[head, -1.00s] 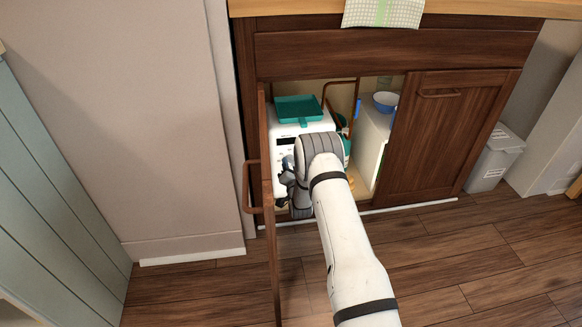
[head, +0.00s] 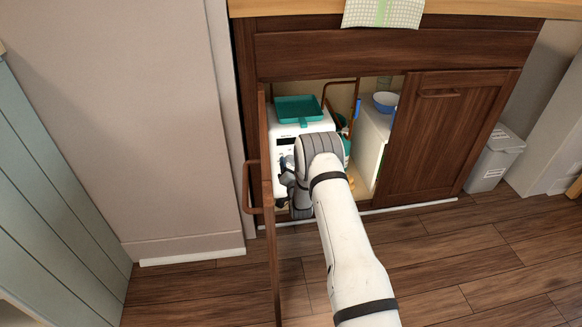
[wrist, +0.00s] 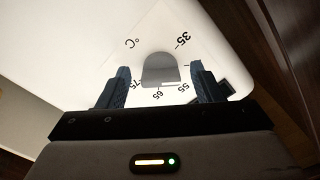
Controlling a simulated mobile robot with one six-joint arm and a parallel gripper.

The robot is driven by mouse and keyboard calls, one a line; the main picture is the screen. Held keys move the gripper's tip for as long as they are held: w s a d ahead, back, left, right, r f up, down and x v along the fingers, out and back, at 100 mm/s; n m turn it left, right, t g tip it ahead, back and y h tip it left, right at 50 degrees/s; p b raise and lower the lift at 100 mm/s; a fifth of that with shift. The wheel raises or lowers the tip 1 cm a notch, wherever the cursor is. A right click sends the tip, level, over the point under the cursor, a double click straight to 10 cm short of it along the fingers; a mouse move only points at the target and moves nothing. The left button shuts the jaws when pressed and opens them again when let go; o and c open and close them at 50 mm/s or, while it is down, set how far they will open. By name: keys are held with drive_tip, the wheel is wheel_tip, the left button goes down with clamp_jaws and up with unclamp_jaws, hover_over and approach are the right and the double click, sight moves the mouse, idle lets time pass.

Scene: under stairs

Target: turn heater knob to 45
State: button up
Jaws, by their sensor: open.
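The white heater (head: 284,158) stands inside the open cabinet, with a dark display strip on its front. In the wrist view its white face (wrist: 165,25) carries a dial marked 35, 55, 65, 75 and °C. The grey heater knob (wrist: 159,70) sits amid these marks. My gripper (wrist: 160,68) is open, with one dark finger on each side of the knob and a visible gap on both sides. The knob's pointer cannot be made out. In the head view my gripper (head: 287,173) is at the heater's front, and my wrist hides the knob.
The open cabinet door (head: 267,160) stands close to the left of my gripper. A teal tray (head: 298,109) lies on the heater. The right cabinet door (head: 445,130) is shut.

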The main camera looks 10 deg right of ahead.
drive_tip(key=s+p, duration=0.3)
drive_tip(key=s, duration=0.4)
drive_tip(key=shift+s, duration=0.3)
wheel_tip(320, 180, up, 23)
drive_tip(key=w+n+g+p, duration=0.15)
drive_tip(key=g+p, duration=0.25)
drive_tip(key=p, duration=0.6)
drive_tip(key=s+r+n+g+p, duration=0.1)
drive_tip(key=s+r+p, duration=0.3)
drive_tip(key=r, duration=0.5)
drive_tip(key=s+r+n+g+p, duration=0.1)
drive_tip(key=s+r+g+p, duration=0.2)
drive_tip(key=r, duration=0.5)
drive_tip(key=s+r+n+g+p, duration=0.25)
drive_tip(key=s+r+p, duration=0.95)
drive_tip(key=s+r, duration=0.6)
drive_tip(key=s+r+n+g+p, duration=0.1)
drive_tip(key=s+r+p, duration=0.3)
drive_tip(key=s, duration=0.5)
drive_tip(key=s+r+n+g+p, duration=0.1)
drive_tip(key=s+r+g+p, duration=0.3)
drive_tip(key=s+r, duration=0.4)
drive_tip(key=shift+s+d+r, duration=0.2)
drive_tip(key=shift+s+d, duration=0.1)
drive_tip(key=shift+s, duration=0.8)
